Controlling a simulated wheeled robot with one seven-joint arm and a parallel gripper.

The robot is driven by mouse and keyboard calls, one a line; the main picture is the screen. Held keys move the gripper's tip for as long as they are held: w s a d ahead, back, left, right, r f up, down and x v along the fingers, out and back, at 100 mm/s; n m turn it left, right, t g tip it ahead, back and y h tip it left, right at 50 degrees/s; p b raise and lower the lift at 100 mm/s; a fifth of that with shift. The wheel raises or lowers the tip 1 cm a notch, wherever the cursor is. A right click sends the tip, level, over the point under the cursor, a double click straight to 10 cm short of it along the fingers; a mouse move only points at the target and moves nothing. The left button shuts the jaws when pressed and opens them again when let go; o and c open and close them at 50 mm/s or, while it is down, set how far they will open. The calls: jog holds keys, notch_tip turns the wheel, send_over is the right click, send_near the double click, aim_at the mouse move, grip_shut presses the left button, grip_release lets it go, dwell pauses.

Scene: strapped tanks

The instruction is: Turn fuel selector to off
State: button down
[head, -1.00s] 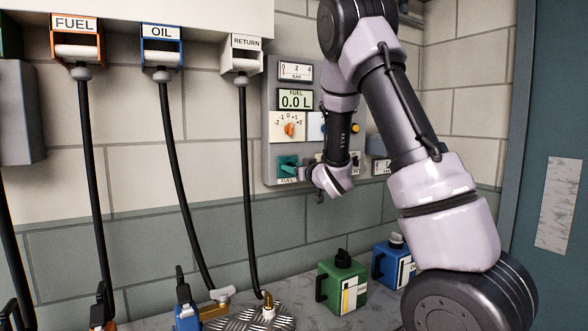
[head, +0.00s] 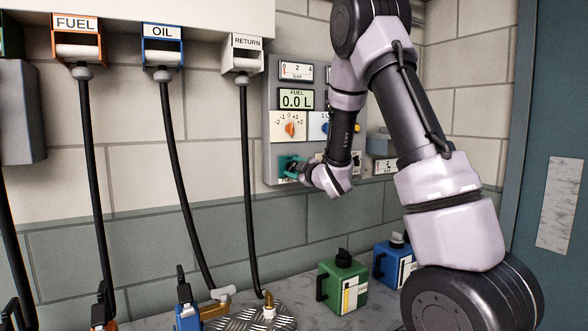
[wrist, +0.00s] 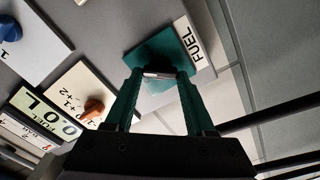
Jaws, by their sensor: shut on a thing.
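The fuel selector (head: 287,161) is a teal plate low on the grey wall panel, with a FUEL label on it. It also shows in the wrist view (wrist: 151,53), where the label sits beside the plate. My gripper (wrist: 160,76) has green fingers closed on the selector's handle, a small part with a pale edge between the fingertips. In the head view my gripper (head: 299,168) reaches the selector from the right and hides much of it. The handle's exact angle cannot be told.
Above the selector are an orange dial (head: 290,129), a display (head: 296,99) reading 0.0 L and a bar gauge (head: 296,71). A blue knob (wrist: 10,28) is close by. The RETURN hose (head: 248,180) hangs to the left. Green (head: 343,283) and blue (head: 393,261) cans stand below.

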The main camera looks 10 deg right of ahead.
jog(key=n, duration=0.3)
jog(key=shift+f+n, duration=0.1)
jog(key=shift+n, duration=0.3)
jog(key=shift+f+n, duration=0.1)
jog(key=shift+n, duration=1.7)
jog(key=shift+c, duration=1.2)
grip_release()
jog(key=shift+s, duration=0.1)
jog(key=v, duration=1)
jog(key=shift+s, duration=0.35)
